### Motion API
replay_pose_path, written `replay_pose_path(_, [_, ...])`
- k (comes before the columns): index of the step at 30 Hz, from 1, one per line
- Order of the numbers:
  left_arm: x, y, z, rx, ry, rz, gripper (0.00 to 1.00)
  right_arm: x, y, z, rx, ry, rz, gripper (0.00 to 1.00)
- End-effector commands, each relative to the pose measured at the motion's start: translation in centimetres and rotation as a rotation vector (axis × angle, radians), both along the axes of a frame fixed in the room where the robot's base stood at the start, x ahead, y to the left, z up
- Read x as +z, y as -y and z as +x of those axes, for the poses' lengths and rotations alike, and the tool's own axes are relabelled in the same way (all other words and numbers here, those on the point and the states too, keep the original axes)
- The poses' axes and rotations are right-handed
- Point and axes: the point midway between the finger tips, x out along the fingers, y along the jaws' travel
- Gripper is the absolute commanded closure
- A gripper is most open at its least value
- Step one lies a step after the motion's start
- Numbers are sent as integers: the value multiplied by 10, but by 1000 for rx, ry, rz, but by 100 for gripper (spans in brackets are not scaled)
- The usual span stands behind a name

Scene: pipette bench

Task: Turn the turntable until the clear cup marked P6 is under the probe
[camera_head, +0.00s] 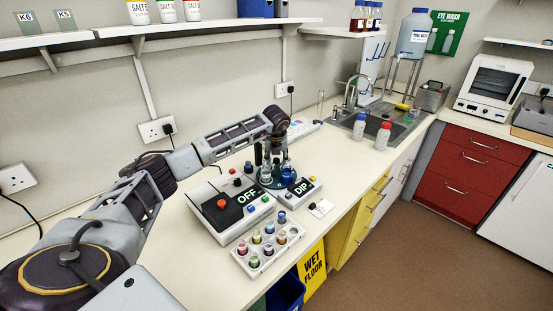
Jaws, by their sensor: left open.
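The turntable (277,182) is a small dark green disc on the bench behind the control boxes. Small cups stand on it, among them a clear one (265,173) and a blue one (288,174). They are too small for me to read any mark, so I cannot tell which is P6. I cannot clearly make out the probe among the dark parts there. My left arm reaches in from the left, and its open gripper (264,158) points down at the turntable's back left. I cannot tell whether it touches anything. My right gripper is not in view.
A white rack (267,248) of coloured-cap vials is nearer. Two bottles (359,127) stand by the sink (388,128). The bench between is mostly clear.

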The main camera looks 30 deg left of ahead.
Motion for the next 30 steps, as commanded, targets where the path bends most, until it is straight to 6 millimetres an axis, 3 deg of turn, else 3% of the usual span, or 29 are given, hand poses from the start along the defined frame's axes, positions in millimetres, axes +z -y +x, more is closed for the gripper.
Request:
replay_pose_path(21, [87, 19, -30, -1, 0, 0, 53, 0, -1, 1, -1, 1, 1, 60])
replay_pose_path(30, [104, 23, -36, 0, 0, 0, 53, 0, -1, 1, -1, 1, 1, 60])
